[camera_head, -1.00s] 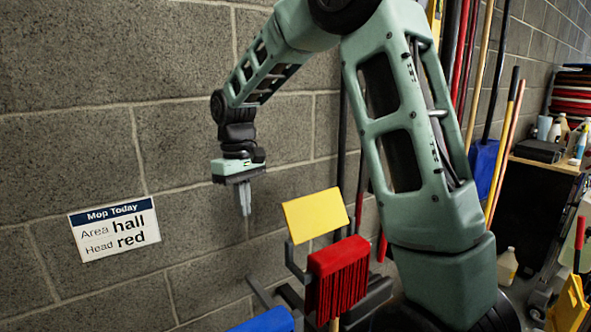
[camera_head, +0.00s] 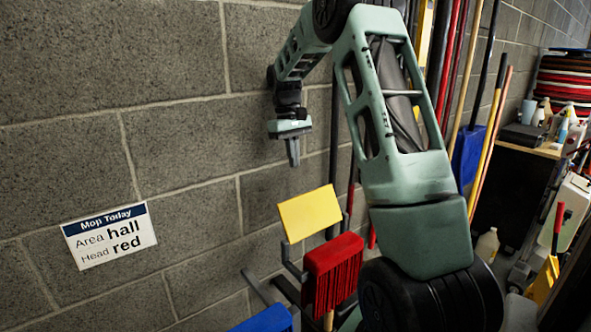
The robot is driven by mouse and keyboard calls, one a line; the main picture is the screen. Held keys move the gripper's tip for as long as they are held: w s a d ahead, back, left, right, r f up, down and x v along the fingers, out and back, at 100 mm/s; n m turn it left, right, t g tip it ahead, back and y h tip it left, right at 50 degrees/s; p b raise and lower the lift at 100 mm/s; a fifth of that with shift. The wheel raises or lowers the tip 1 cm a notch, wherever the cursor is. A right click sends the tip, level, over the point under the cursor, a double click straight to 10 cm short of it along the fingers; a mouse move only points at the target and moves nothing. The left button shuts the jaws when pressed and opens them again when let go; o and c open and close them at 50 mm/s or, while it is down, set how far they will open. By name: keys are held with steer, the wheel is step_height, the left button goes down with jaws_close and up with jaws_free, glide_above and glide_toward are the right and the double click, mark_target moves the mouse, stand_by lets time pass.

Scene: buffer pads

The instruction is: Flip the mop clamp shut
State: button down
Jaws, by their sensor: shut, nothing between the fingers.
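A yellow flap (camera_head: 310,213) stands raised and tilted above a red mop head (camera_head: 333,270); it looks like the clamp's hinged part. The red fringe hangs down the front, and a pale handle shows below it. My gripper (camera_head: 293,153) points downward above the yellow flap, apart from it, with its fingers together and nothing between them. A wall sign (camera_head: 109,236) reads "Mop Today, Area hall, Head red". The clamp's hinge and inner side are hidden.
A blue object (camera_head: 265,320) sits at the lower edge, left of the red mop head. Dark bracket arms (camera_head: 258,287) stick out by the wall. Long handles and a blue dustpan-like piece (camera_head: 468,156) stand behind my arm. A cluttered bench (camera_head: 540,150) is at the right.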

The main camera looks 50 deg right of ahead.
steer(key=p+x, duration=0.3)
steer(key=x, duration=0.6)
steer(key=shift+r, duration=0.15)
